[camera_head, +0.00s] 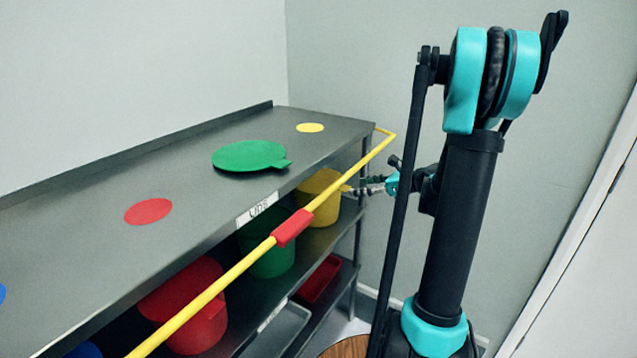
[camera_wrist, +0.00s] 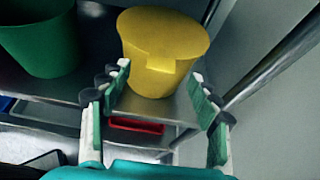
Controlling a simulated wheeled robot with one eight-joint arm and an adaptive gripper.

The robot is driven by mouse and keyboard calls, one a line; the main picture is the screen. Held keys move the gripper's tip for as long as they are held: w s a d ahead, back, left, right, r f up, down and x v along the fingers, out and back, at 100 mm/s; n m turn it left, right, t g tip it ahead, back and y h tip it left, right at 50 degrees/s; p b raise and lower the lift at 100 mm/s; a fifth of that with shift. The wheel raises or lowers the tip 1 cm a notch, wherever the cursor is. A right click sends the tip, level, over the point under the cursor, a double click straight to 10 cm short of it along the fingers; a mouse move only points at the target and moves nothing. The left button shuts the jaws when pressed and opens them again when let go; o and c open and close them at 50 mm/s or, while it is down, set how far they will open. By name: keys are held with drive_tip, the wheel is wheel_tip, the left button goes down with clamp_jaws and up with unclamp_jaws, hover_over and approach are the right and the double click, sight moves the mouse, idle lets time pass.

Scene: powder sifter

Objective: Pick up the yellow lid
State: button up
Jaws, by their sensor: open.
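The yellow lid (camera_wrist: 165,30) covers the top of a yellow bucket (camera_wrist: 150,83) in the wrist view, with its tab facing my gripper. The bucket stands on the middle shelf and shows in the head view (camera_head: 318,207), partly behind the yellow rail. My gripper (camera_wrist: 160,74) is open, with one finger on each side of the tab in the picture. Nothing is between the fingers; I cannot tell the exact gap to the tab. In the head view my gripper (camera_head: 366,187) is just right of the bucket, at the shelf's end.
A green lid (camera_head: 248,156) lies on the top shelf near flat yellow (camera_head: 310,128) and red (camera_head: 148,211) discs. Green (camera_head: 268,245) and red (camera_head: 190,300) buckets share the middle shelf. A yellow rail (camera_head: 235,272) runs along the front. A metal post (camera_wrist: 268,68) stands right of the bucket.

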sight(344, 188)
drive_tip(key=x, duration=0.5)
drive_tip(key=shift+w+d, duration=0.1)
drive_tip(key=shift+w, duration=0.05)
drive_tip(key=shift+c, duration=0.5)
drive_tip(key=c, duration=1.2)
drive_tip(key=shift+o, duration=0.2)
